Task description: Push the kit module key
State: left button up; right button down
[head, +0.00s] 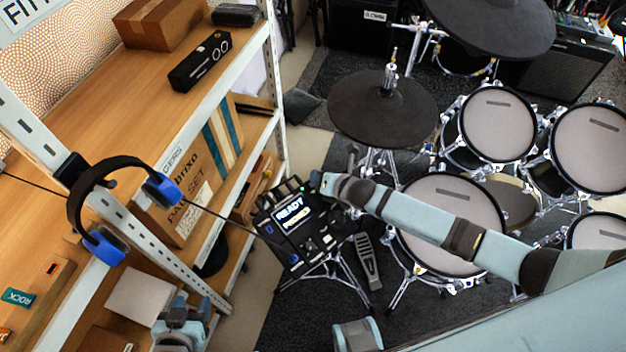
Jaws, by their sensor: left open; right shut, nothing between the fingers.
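The kit module (306,246) is a dark box on a stand at the middle of the head view. Its lit screen (290,213) reads "READY" with a smaller line below, and small keys and knobs show on its face. The exact key is too small to tell. My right arm reaches in from the right, and its gripper (322,181) is at the module's upper right edge, shut and empty. I cannot tell if it touches the module. My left gripper (184,318) is low at the left, below the shelf edge and apart from the module, open and empty.
A shelf rack (205,100) with boxes fills the left. Blue-black headphones (104,243) hang on its post, their cable running to the module. Drum pads (455,215) and a dark cymbal pad (383,108) stand to the right. A pedal (367,262) sits beside the module stand.

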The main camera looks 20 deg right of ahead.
jog(key=r+p, duration=0.2)
jog(key=s+r+p, duration=0.1)
jog(key=r+p, duration=0.2)
jog(key=shift+s+d+r+p, duration=0.3)
jog(key=shift+s+d+r, duration=0.05)
dwell(0.3)
dwell(0.3)
jog(key=s+a+r+m+p, duration=0.1)
jog(key=s+a+m, duration=0.3)
jog(key=s+m, duration=0.75)
jog(key=s+d+r+m+h, duration=0.1)
jog(key=s+d+m, duration=0.2)
jog(key=s+m, duration=0.3)
jog(key=s+d+r+m+h+p, duration=0.1)
jog(key=s+m, duration=0.5)
jog(key=m, duration=0.7)
jog(key=shift+s+d+r+h+p, duration=0.3)
jog(key=shift+d+r+h, duration=0.4)
jog(key=shift+d, duration=0.45)
